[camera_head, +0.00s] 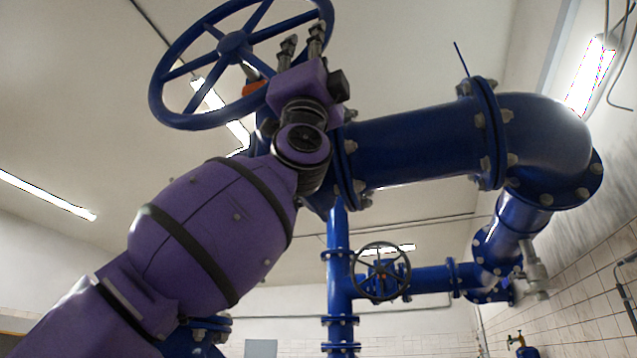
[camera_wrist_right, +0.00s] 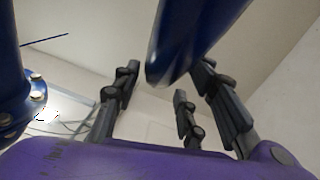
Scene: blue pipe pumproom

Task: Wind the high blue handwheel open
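The high blue handwheel (camera_head: 165,95) is at the upper left of the head view, with spokes running to a central hub. My right gripper (camera_head: 302,45) is raised to the right side of its rim, fingers pointing up; it hides part of the rim and much of the valve below. In the right wrist view, a dark blue bar, likely this rim (camera_wrist_right: 180,45), comes down between the spread fingers (camera_wrist_right: 165,95). A gap shows on its left; the right-hand fingers are nearer, and contact there cannot be told. My left gripper is not seen.
A thick blue flanged pipe (camera_head: 420,150) runs right from the valve to an elbow (camera_head: 545,135) near the tiled wall. Lower down, a smaller dark handwheel (camera_head: 382,271) sits on another blue pipe. Open space lies left of the high wheel.

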